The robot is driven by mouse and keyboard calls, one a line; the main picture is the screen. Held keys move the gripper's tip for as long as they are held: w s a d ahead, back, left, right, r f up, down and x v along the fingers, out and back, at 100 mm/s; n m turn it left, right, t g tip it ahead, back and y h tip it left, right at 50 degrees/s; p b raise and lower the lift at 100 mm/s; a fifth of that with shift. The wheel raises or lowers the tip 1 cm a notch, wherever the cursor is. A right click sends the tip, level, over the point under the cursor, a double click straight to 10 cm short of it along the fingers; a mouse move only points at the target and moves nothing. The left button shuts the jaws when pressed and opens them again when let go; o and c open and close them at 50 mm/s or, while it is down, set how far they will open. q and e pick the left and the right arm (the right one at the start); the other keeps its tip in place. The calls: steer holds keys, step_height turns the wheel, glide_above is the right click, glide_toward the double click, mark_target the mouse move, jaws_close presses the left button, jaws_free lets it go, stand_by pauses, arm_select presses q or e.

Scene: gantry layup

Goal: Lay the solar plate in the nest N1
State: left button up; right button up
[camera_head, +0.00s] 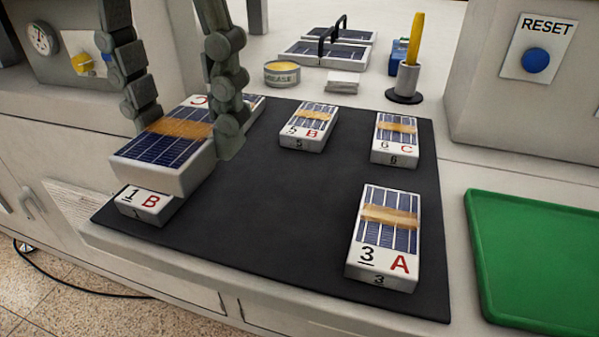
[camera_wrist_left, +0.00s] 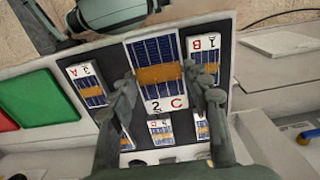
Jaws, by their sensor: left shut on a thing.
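A white solar plate (camera_head: 160,148) with dark blue cells and a tan band is held between the fingers of my left gripper (camera_head: 187,128). It overlaps the plate marked 1 B (camera_head: 145,205) in the head view and appears raised above the black mat (camera_head: 260,200). In the left wrist view the held plate (camera_wrist_left: 152,50) reads 2 C, and my left gripper (camera_wrist_left: 165,95) has a finger on each side of it. My right gripper is not in view. I cannot tell which place is nest N1; no such label is readable.
Plates 3 A (camera_head: 385,235), 5 B (camera_head: 310,125) and 6 C (camera_head: 395,138) lie on the mat; its middle is bare. Panels with a black handle (camera_head: 328,48), a tin (camera_head: 282,74) and a pen holder (camera_head: 407,80) stand behind. A green tray (camera_head: 540,255) is right.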

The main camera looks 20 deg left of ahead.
arm_select(q)
glide_above(297, 214)
step_height(297, 214, down, 5)
steer(key=shift+s+a+r, duration=0.1)
steer(key=shift+r, duration=0.05)
steer(key=shift+f, duration=0.2)
steer(key=shift+f+b, duration=0.35)
steer(key=shift+f, duration=1.55)
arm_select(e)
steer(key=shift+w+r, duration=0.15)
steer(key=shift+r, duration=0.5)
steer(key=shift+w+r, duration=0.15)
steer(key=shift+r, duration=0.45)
arm_select(q)
steer(key=shift+f, duration=0.15)
steer(key=o, duration=1.3)
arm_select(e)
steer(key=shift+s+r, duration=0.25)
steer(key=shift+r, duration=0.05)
